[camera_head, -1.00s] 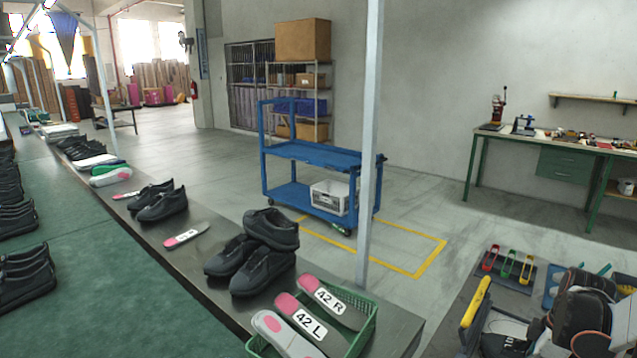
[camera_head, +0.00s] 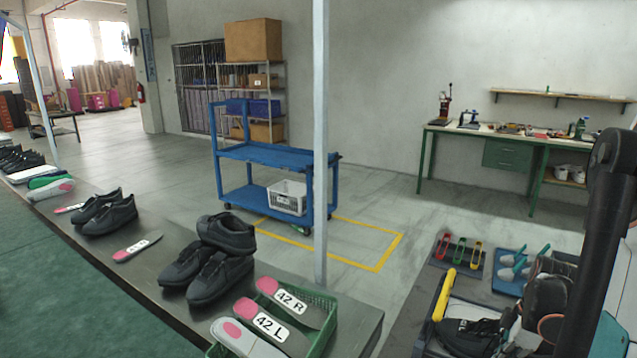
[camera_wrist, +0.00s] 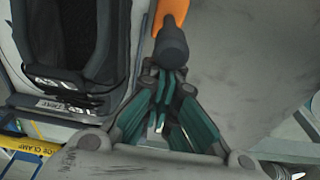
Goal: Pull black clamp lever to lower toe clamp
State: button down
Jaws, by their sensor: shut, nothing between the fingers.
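In the wrist view, my gripper (camera_wrist: 162,88) has its teal fingers drawn together, shut and empty. A dark rounded knob (camera_wrist: 172,47) with an orange part (camera_wrist: 172,12) sits just beyond the fingertips. It may be the clamp lever's end; I cannot tell whether the fingers touch it. A black shoe (camera_wrist: 72,45) lies at the left. Below it is a yellow label (camera_wrist: 38,149) reading partly "TOE CLAMP". In the head view, the shoe (camera_head: 470,336) is at the lower right, partly behind my arm. The toe clamp itself is not clearly visible.
A yellow bar (camera_head: 443,294) stands left of the shoe. Behind it are a mat (camera_head: 440,262) of coloured pieces and a blue tray (camera_head: 508,286). A bench (camera_head: 120,262) with shoes and a green basket (camera_head: 325,318) runs along the left. Open floor and a blue cart (camera_head: 275,153) lie beyond.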

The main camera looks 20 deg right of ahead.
jog(key=shift+s+d, duration=1)
jog(key=shift+s, duration=0.25)
jog(key=shift+w+a, duration=0.15)
jog(key=shift+w, duration=0.05)
jog(key=shift+w+a, duration=0.35)
jog(key=shift+w, duration=0.1)
notch_tip(320, 180, up, 9)
jog(key=p, duration=0.6)
jog(key=shift+p, duration=0.35)
